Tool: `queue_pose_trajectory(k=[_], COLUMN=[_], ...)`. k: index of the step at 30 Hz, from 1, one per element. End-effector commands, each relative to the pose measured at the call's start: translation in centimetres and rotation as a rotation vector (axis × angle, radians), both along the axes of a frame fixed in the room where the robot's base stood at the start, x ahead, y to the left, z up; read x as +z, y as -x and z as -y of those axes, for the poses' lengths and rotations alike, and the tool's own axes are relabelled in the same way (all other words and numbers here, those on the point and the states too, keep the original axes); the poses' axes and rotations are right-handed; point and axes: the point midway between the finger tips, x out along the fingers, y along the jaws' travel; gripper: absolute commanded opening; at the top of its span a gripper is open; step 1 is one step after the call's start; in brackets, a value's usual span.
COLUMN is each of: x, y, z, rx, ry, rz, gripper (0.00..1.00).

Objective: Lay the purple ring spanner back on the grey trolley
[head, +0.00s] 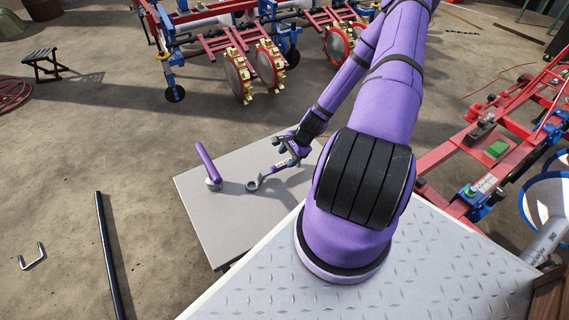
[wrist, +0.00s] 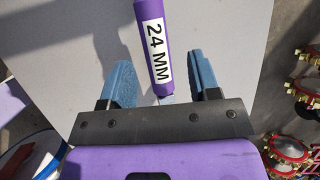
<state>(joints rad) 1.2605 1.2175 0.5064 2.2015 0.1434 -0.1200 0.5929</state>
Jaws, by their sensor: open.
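The purple ring spanner (head: 266,178) is at the right part of the grey trolley's top (head: 232,222), with its grey ring end pointing left. In the wrist view, its purple handle (wrist: 153,40) carries a white "24 MM" label. My gripper (head: 289,155) is over the handle end. The wrist view shows its two blue fingers (wrist: 159,62) open, one on each side of the handle, with gaps between. The spanner appears to rest on the trolley top, but exact contact is hard to tell.
Another purple-handled tool (head: 207,165) with a grey metal end is on the trolley, left of the spanner. A black bar (head: 108,255) lies on the floor at left. Red and blue farm machinery (head: 250,70) stands behind. The trolley's front left top is clear.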

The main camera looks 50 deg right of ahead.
Motion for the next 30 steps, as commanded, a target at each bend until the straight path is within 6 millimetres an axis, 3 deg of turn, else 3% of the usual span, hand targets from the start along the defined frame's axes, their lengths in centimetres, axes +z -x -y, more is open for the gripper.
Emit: queue_pose_trajectory(k=[7,20,23,30], x=[3.4,5.4,7.0,13.9], y=[1.2,1.5,1.0,-0.7], z=[1.3,1.6,1.7,0.9], rx=[0.000,0.027,0.092,0.343], ry=[0.002,0.015,0.050,0.184], rz=[0.001,-0.001,-0.005,-0.017], gripper=[0.56,0.56,0.56,0.56])
